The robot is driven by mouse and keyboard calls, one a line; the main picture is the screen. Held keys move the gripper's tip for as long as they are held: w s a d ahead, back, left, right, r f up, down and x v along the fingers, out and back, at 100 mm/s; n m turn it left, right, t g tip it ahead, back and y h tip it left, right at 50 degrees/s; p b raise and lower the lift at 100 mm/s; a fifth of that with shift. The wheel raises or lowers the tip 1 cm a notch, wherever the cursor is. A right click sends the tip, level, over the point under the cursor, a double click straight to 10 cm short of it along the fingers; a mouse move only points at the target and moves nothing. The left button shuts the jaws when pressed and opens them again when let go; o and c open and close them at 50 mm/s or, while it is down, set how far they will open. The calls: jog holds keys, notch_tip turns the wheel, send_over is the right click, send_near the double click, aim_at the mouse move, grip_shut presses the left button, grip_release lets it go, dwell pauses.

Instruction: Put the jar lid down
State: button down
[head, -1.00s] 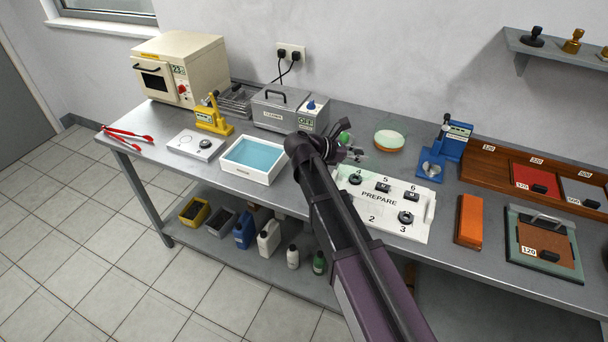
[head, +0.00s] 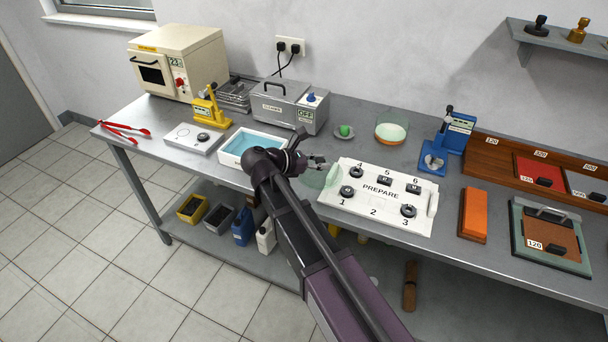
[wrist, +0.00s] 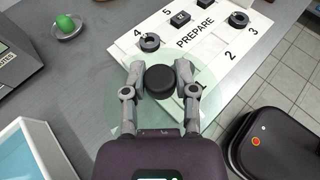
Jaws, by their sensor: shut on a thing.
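The jar lid (head: 322,179) is a translucent pale green disc with a black knob (wrist: 160,82). My gripper (head: 316,165) is shut on the knob, with one finger on each side in the wrist view (wrist: 160,72). The lid looks level and overlaps the left end of the white PREPARE board (head: 384,212) in both views. I cannot tell how high the lid is above the bench. The open glass jar (head: 391,132) with pale contents stands farther back to the right, apart from the lid.
A small dish with a green lump (head: 344,131) stands behind my gripper. A blue-filled tray (head: 236,160) is to the left, partly hidden by my arm. Black ring-shaped pieces stand on the board.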

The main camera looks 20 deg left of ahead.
jog(key=s+a+f+n+t+y+b, duration=0.1)
jog(key=s+a+f+b, duration=0.1)
jog(key=s+a, duration=0.5)
jog(key=shift+s+f+n, duration=0.15)
jog(key=shift+f+n, duration=0.15)
jog(key=shift+f, duration=0.2)
jog(key=w, duration=0.5)
jog(key=w+f+b, duration=0.1)
jog(key=w, duration=0.9)
jog(key=shift+w+a+f+b, duration=0.1)
jog(key=shift+a+f+b, duration=0.1)
jog(key=shift+a+b, duration=0.15)
jog(key=shift+w+d, duration=0.15)
jog(key=shift+w, duration=0.3)
jog(key=shift+f, duration=0.15)
jog(key=shift+f+b, duration=1.65)
jog(key=shift+b, duration=0.2)
jog(key=shift+f, duration=0.1)
jog(key=shift+c, duration=2)
grip_release()
